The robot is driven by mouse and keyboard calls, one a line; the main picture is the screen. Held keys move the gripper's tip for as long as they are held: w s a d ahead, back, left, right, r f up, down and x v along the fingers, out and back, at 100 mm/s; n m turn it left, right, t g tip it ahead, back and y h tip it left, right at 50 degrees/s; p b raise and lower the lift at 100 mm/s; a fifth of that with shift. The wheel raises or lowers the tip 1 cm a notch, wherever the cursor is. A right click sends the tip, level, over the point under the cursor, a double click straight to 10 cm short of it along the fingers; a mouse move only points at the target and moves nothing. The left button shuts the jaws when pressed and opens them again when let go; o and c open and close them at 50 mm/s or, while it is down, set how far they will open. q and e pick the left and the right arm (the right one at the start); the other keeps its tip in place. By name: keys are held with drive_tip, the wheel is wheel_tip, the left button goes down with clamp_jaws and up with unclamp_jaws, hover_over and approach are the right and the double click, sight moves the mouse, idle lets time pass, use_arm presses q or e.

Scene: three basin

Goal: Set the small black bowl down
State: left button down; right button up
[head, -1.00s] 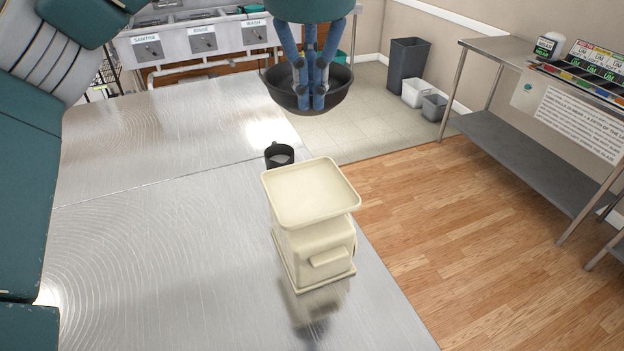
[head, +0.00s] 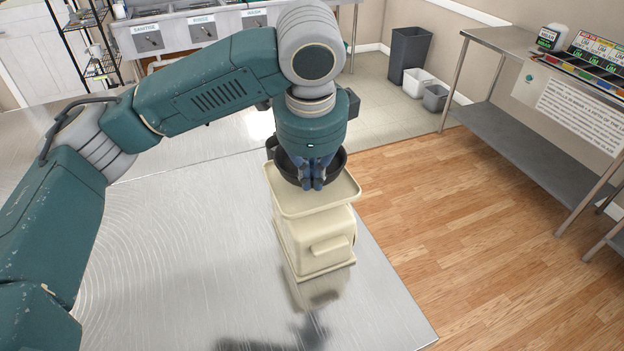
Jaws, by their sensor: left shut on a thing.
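The small black bowl (head: 335,168) is at the top of the cream-coloured scale (head: 318,245), over the back part of its square tray (head: 330,202). My left gripper (head: 313,183) points down and is shut on the bowl. The gripper hides much of the bowl, and I cannot tell whether its base touches the tray. A dark cup edge (head: 271,147) shows behind the tray, mostly hidden by the bowl and arm. My right gripper is not in view.
The scale stands on a steel table (head: 200,240) near its right edge, with clear room to the left. Beyond that edge is wooden floor (head: 440,220). A steel side table (head: 500,45) stands at right. Sinks (head: 200,30) and bins (head: 410,50) are behind.

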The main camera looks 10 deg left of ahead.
use_arm(q)
drive_tip(key=shift+f, duration=0.8)
drive_tip(key=c, duration=1.9)
unclamp_jaws()
drive_tip(key=shift+f, duration=0.15)
drive_tip(key=b+v, duration=0.1)
drive_tip(key=v, duration=1.1)
